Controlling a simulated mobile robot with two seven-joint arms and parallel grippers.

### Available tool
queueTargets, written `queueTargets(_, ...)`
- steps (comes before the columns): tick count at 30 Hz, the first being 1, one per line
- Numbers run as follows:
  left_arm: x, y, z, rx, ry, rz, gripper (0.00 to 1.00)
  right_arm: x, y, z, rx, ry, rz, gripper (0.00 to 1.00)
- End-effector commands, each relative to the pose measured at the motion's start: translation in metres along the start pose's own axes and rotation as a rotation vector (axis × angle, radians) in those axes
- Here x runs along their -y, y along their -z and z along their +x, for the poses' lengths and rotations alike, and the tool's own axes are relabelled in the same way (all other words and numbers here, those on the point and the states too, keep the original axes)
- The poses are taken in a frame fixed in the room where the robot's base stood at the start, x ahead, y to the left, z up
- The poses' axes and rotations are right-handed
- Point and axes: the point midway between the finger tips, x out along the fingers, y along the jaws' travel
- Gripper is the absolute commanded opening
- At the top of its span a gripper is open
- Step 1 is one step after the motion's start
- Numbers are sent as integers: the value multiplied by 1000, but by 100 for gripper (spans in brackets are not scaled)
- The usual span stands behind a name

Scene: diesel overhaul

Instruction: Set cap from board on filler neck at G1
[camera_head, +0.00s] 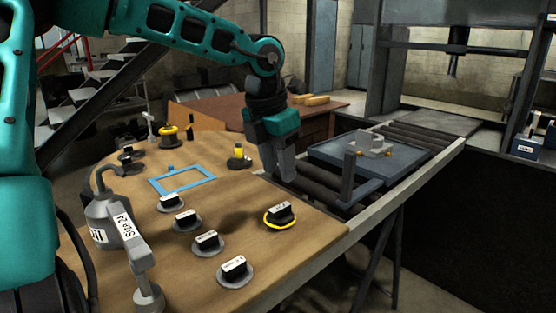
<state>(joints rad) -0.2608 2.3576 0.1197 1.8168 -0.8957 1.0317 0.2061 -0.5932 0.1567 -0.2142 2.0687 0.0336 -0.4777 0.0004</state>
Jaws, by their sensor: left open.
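Several dark caps with white labels sit on grey discs on the wooden board, among them a front cap (234,267), one behind it (207,240), one further back (186,218) and one at the back (171,201). Another labelled cap (281,211) stands apart to the right on a yellow-ringed disc. The labels are too small to read. My left gripper (281,178) points down above the board's right edge, behind the yellow-ringed cap and apart from it. It is open and holds nothing visible. I cannot make out which part is the filler neck at G1. My right gripper is not in view.
A grey oil can (112,222) stands at the board's left front. A blue square frame (182,191) and yellow-topped parts (168,135) lie further back. A blue-grey tray (333,150) with a grey block (370,142) rests on the roller conveyor (417,128) at right.

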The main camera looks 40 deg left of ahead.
Motion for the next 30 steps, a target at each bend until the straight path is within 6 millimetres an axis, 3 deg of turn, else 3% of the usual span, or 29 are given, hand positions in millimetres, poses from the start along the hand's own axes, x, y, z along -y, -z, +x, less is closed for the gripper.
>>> queueTargets(19,0,16,76,-1,2,-1,43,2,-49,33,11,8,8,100)
queueTargets(30,0,17,81,0,2,-1,43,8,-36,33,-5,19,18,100)
